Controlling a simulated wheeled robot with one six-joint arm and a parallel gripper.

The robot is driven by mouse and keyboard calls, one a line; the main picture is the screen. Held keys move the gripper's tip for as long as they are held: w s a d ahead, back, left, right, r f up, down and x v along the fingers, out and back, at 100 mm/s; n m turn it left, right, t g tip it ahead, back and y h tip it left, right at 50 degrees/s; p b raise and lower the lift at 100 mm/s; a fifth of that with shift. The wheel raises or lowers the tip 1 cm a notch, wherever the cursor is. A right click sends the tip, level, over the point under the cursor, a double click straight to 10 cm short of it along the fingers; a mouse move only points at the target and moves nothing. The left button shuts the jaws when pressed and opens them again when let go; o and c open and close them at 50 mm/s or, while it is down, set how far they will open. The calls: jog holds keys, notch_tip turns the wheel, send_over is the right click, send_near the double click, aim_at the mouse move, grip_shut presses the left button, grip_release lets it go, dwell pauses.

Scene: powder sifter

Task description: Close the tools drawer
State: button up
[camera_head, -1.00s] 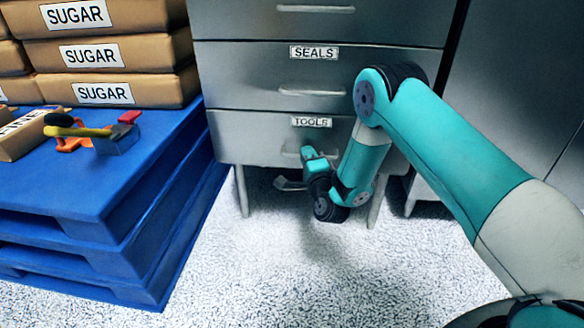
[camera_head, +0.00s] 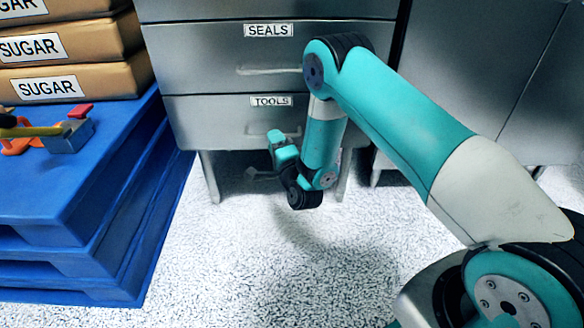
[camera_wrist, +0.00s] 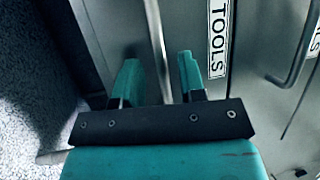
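The tools drawer (camera_head: 215,120) is the lowest drawer of the grey metal cabinet, below the seals drawer (camera_head: 200,62). Its front looks about level with the drawer above; a small gap I cannot rule out. Its TOOLS label (camera_wrist: 217,38) shows sideways in the wrist view. My gripper (camera_wrist: 159,75) is open, its two teal fingers apart in front of the drawer. The tools drawer handle (camera_wrist: 154,30) runs between the fingers in that picture; whether they touch it I cannot tell. In the head view, my arm hides part of the drawer's right side and the fingers are unclear.
A blue pallet (camera_head: 110,205) stands left of the cabinet, with sugar sacks (camera_head: 70,85) and hand tools (camera_head: 62,137) on it. Tall grey cabinet doors (camera_head: 480,80) stand at the right. The speckled floor (camera_head: 260,270) in front is clear.

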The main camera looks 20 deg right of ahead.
jog(key=s+f+b, duration=0.2)
jog(key=s+b, duration=1.1)
jog(key=b, duration=0.2)
jog(key=shift+s+f+b, duration=0.25)
jog(key=shift+s+b, duration=0.1)
jog(key=shift+d, duration=0.1)
